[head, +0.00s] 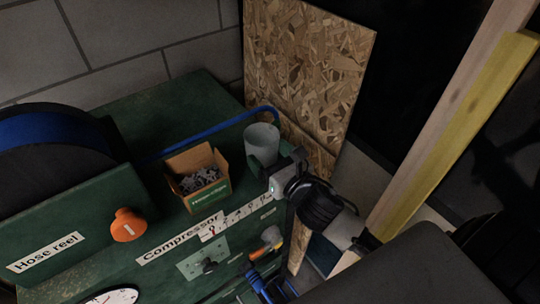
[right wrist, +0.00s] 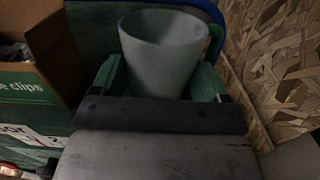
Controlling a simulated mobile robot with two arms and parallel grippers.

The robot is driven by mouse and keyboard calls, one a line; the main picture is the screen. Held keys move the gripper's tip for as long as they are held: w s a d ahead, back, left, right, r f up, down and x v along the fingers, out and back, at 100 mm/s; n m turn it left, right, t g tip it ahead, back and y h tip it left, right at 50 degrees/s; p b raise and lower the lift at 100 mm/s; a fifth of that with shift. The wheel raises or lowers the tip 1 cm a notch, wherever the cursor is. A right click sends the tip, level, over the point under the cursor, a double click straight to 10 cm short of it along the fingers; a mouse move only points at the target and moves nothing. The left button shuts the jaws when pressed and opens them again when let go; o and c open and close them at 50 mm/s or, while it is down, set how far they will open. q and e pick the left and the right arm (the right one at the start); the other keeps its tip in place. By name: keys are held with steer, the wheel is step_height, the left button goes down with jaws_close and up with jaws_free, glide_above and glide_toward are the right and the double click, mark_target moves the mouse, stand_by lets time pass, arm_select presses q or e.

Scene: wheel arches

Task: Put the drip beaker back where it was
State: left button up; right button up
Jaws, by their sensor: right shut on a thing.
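The drip beaker (head: 262,141) is a pale grey-white cup at the back right corner of the green compressor top. It stands about upright. My right gripper (head: 268,164) is shut on the beaker, with green fingers on either side of its lower body. In the right wrist view the beaker (right wrist: 160,52) sits between the green fingertips (right wrist: 161,78), its open rim up. I cannot tell whether its base touches the green top. My left gripper is not in view.
A cardboard box of metal clips (head: 198,176) stands left of the beaker. A blue hose (head: 205,133) runs behind both. An OSB board (head: 305,75) leans close at the right. An orange knob (head: 128,225) and the hose reel (head: 50,140) are at the left. Timber planks (head: 450,130) lean far right.

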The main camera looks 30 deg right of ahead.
steer(key=shift+f, duration=0.2)
steer(key=o, duration=0.9)
steer(key=shift+r, duration=0.1)
steer(key=shift+s, duration=0.25)
steer(key=shift+s+d+b, duration=0.3)
steer(key=shift+s+b, duration=0.25)
steer(key=shift+s, duration=1.35)
steer(key=shift+s+d+b, duration=0.25)
steer(key=shift+s+b, duration=0.3)
steer(key=shift+s, duration=1.35)
steer(key=shift+s+d+b, duration=0.3)
steer(key=shift+s+b, duration=0.25)
steer(key=shift+s, duration=1.35)
